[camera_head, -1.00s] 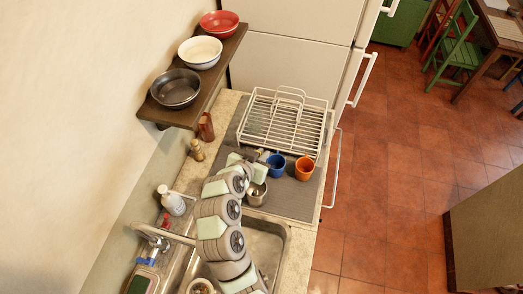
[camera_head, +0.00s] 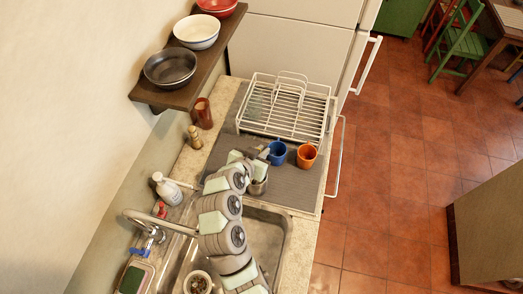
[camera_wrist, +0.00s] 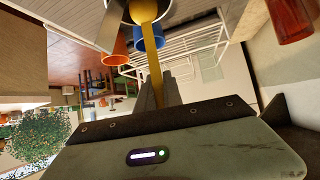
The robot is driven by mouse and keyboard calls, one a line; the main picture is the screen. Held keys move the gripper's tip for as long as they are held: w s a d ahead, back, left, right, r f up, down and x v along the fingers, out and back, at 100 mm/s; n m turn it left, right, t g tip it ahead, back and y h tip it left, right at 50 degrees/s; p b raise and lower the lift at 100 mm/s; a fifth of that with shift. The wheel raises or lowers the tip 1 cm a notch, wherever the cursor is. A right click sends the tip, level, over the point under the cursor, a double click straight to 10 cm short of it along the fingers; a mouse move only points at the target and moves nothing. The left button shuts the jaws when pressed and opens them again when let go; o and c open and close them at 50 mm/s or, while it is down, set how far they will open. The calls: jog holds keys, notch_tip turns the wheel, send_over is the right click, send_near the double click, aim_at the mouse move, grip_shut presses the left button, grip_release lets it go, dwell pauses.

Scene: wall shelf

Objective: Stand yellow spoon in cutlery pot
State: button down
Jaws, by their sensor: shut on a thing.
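My gripper (camera_wrist: 157,92) is shut on the yellow spoon (camera_wrist: 152,55), which extends from the fingers to the top of the wrist view. The metal cutlery pot (camera_wrist: 113,24) is at the top of that view, and the spoon's far end overlaps its opening. Whether that end is inside the pot or only in front of it, I cannot tell. In the head view the pot (camera_head: 259,187) stands on the grey mat beside the sink, partly covered by my arm. My gripper (camera_head: 263,155) is just above and behind it there; the spoon is hard to make out.
A blue mug (camera_head: 277,151) and an orange mug (camera_head: 306,156) stand close behind the pot. A white dish rack (camera_head: 287,108) is behind them. The sink (camera_head: 262,240) lies in front. A brown cup (camera_head: 203,113) and a soap bottle (camera_head: 166,188) stand along the wall.

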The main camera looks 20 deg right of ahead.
jog(key=c, duration=1.4)
grip_release()
jog(key=shift+r, duration=0.1)
jog(key=b+v, duration=0.2)
jog(key=v, duration=0.8)
jog(key=shift+s+a+r, duration=0.15)
jog(key=shift+s+a, duration=0.05)
jog(key=shift+a, duration=0.1)
